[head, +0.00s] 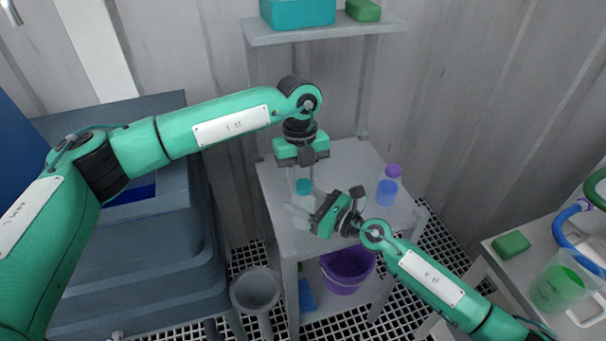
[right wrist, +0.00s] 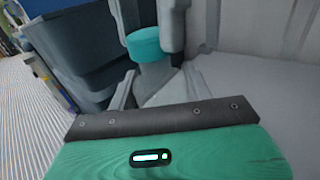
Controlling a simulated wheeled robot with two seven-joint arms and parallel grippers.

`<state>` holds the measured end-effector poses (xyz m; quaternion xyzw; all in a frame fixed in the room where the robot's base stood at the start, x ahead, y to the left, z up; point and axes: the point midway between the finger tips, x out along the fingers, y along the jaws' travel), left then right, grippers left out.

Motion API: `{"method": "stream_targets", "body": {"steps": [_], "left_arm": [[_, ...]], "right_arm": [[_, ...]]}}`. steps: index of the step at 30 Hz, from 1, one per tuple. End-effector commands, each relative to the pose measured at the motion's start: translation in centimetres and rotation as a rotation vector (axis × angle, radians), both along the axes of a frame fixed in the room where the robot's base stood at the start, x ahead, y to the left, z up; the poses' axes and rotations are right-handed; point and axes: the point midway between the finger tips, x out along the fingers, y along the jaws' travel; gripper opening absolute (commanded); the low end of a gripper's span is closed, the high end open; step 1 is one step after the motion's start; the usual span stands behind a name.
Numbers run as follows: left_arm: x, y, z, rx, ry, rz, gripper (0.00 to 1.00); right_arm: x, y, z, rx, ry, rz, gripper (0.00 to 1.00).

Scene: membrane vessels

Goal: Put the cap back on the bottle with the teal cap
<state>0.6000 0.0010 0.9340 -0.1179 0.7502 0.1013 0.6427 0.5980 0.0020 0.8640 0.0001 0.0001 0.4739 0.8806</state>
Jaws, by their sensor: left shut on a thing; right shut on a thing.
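The teal cap (head: 304,186) is between the fingers of my left gripper (head: 303,178), which is shut on it and points down from above. The pale, see-through bottle (head: 301,213) stands directly below the cap on the small grey table. My right gripper (head: 303,206) reaches in from the right and is shut on the bottle's body. In the right wrist view, the teal cap (right wrist: 145,43) sits over the pale bottle top (right wrist: 153,74), with a left gripper finger (right wrist: 173,25) beside it. I cannot tell whether the cap touches the neck.
A bottle with a purple cap (head: 389,186) stands on the right of the grey table (head: 345,160). A shelf (head: 330,30) with a teal box is behind. A purple bucket (head: 347,272) is underneath. A side table at right holds a green jug (head: 560,288).

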Motion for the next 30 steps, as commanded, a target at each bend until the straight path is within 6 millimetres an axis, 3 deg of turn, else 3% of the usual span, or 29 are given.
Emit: {"method": "stream_targets", "body": {"steps": [30], "left_arm": [[0.0,0.0,-1.1,-0.001,0.000,-0.001,0.10]], "right_arm": [[0.0,0.0,0.0,0.000,0.000,0.000,0.10]]}}
